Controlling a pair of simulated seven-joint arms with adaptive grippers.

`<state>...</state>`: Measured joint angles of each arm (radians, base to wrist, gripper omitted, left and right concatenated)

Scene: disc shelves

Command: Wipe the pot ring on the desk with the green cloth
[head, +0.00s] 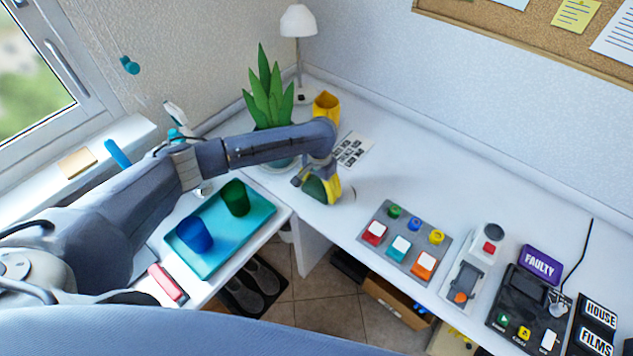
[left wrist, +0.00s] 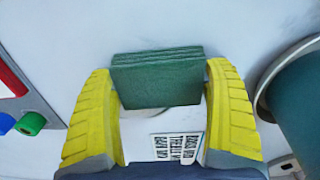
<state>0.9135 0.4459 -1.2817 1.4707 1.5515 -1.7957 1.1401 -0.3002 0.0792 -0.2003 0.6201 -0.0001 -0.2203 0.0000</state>
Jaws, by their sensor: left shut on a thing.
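My left gripper (head: 325,190) reaches over the desk (head: 400,160) and is shut on the folded green cloth (head: 314,188). In the left wrist view the cloth (left wrist: 157,78) sits between the yellow fingertips, low over or on the white desk; I cannot tell if it touches. A faint brownish arc, which looks like part of the pot ring (head: 351,192), shows just right of the gripper. The gripper and cloth hide the rest of it. My right gripper is not in view.
A potted plant (head: 268,95) stands behind my left arm. A grey button panel (head: 403,240) is to the right. A teal tray (head: 215,262) with two cups is at the left.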

